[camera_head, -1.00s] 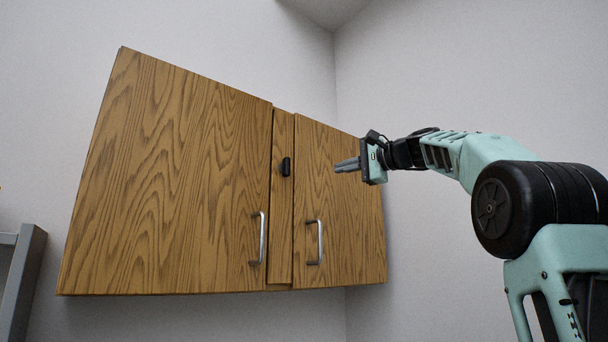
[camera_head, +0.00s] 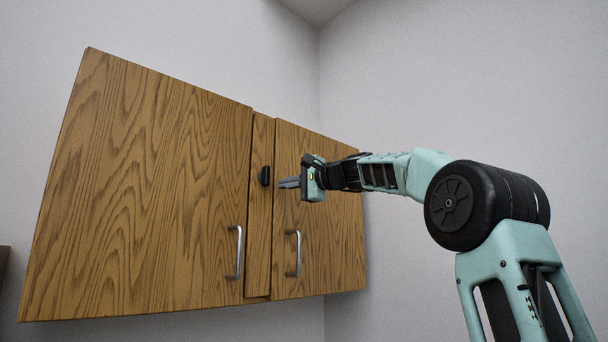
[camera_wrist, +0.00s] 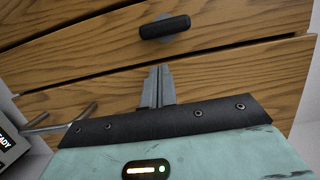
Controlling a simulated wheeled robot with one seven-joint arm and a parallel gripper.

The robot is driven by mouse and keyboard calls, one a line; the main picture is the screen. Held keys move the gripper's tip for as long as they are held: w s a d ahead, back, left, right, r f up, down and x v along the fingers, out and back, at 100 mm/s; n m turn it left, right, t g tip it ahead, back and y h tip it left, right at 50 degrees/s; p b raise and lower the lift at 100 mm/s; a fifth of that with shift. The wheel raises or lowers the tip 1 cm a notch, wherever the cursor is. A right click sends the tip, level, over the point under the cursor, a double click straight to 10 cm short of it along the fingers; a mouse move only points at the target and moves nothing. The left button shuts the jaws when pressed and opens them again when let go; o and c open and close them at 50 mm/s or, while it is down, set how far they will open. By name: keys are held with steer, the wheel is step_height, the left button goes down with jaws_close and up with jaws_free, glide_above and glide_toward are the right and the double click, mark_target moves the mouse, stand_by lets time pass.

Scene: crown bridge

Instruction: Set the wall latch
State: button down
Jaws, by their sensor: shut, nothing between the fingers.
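The latch (camera_head: 265,176) is a small black piece on the narrow wooden strip between the two doors of the wall cabinet (camera_head: 150,190). In the wrist view the latch (camera_wrist: 165,27) is a dark rounded bar on a grey round base, ahead of the fingertips. My gripper (camera_head: 281,183) is shut and empty. Its tips point at the strip from the right, just right of the latch and a little lower in the head view. In the wrist view my gripper (camera_wrist: 160,70) shows its grey fingers together, with a gap to the latch.
Two metal bar handles stick out from the doors, the left handle (camera_head: 237,252) and the right handle (camera_head: 294,253), both below the latch. The right handle also shows in the wrist view (camera_wrist: 60,122). Bare wall lies right of the cabinet.

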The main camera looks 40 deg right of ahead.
mark_target(266, 176)
steer(key=shift+s+a, duration=0.2)
steer(key=shift+a, duration=1.05)
